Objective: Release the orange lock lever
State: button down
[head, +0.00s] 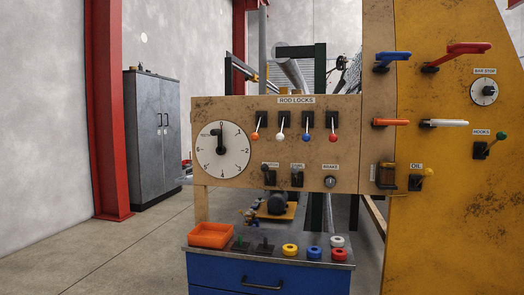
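The ROD LOCKS panel (225,107) is tan and faces me in the middle of the head view. It carries a row of small levers on black plates. The leftmost lever has an orange knob (255,136); its stem leans down and slightly left from its plate. To its right hang levers with a white knob (280,136), a blue knob (306,136) and a red knob (332,137). A larger orange handle (391,122) lies about level on the yellow machine side. My gripper is not in view.
A blue cabinet (225,272) stands below the panel; an orange tray (209,234) and several coloured rings sit on its top. A round dial (223,149) is left of the levers. Blue (393,56), red (466,48) and white (444,123) handles jut from the yellow side. Open floor (110,255) lies left.

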aim_at(254, 136)
jog(key=z, duration=0.65)
jog(key=i, duration=1.15)
jog(key=u, duration=0.25)
